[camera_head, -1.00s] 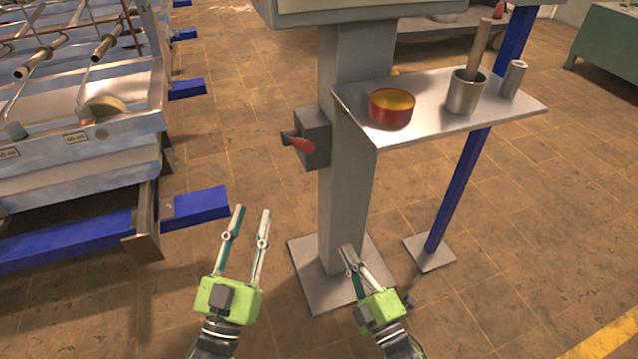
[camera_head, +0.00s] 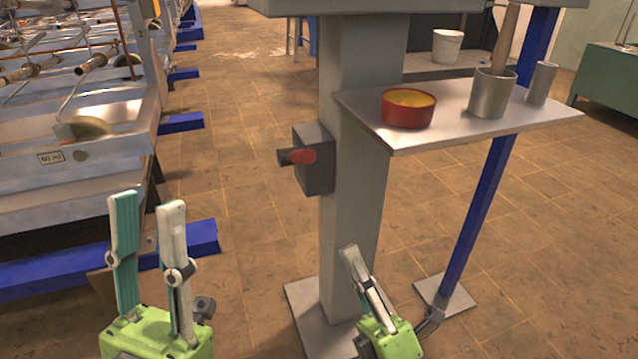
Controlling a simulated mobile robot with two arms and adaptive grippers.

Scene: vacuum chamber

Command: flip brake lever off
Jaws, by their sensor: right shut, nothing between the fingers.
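The brake lever (camera_head: 301,156) has a red handle and sits on a grey box (camera_head: 318,172) fixed to the left side of the grey column (camera_head: 352,190). The lever sticks out toward the left and toward me. My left gripper (camera_head: 147,203) is open and empty, to the left of the lever and lower in the picture, with its fingers pointing up. My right gripper (camera_head: 350,252) is shut and empty, below the lever and in front of the column's lower part. Neither gripper touches the lever.
A metal shelf (camera_head: 440,140) right of the column carries a red tin (camera_head: 408,108), a metal cup (camera_head: 492,93) with a stick in it, and a small cylinder (camera_head: 541,83). A blue post (camera_head: 480,205) supports it. Metal racks (camera_head: 70,165) stand at the left. Floor between is clear.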

